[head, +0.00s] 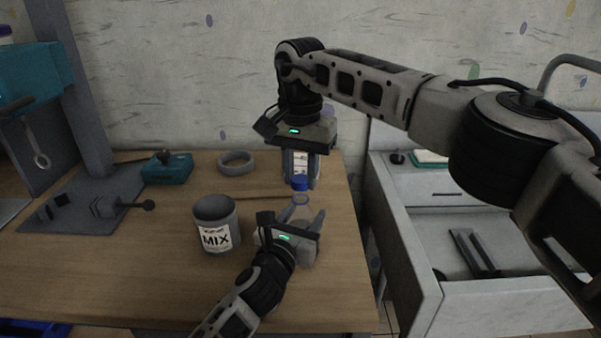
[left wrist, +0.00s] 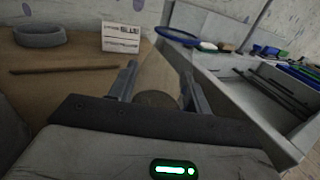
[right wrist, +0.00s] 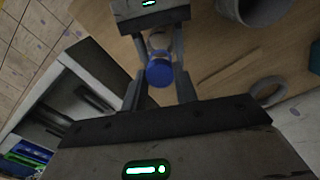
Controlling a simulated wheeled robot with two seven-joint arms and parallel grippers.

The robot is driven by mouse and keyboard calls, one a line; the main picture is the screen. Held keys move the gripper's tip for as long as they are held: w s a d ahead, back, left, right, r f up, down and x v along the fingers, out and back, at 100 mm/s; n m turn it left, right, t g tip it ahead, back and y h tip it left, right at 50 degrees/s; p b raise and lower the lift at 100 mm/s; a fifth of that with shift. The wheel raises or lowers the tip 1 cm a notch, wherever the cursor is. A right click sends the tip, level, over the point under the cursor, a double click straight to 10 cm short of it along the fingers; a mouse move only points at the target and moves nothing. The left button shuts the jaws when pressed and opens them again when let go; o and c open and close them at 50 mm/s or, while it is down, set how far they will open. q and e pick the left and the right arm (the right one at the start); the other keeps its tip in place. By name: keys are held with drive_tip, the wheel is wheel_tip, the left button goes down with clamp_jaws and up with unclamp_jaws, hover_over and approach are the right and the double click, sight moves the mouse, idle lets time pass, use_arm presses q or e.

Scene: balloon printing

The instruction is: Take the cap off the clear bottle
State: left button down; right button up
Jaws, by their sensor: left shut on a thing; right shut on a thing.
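The clear bottle (head: 301,213) is upright at the table's right side. My left gripper (head: 301,222) is shut around its body.
A grey MIX can (head: 215,226) stands left of the bottle. A thin stick (head: 262,197), a grey ring (head: 236,162) and a teal block (head: 167,168) lie behind. A white lettered card (left wrist: 121,37) stands behind the bottle. An open drawer (head: 470,285) is at the right.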

sight(300, 179)
drive_tip(key=shift+r, duration=2)
use_arm(q)
drive_tip(key=c, duration=0.6)
unclamp_jaws()
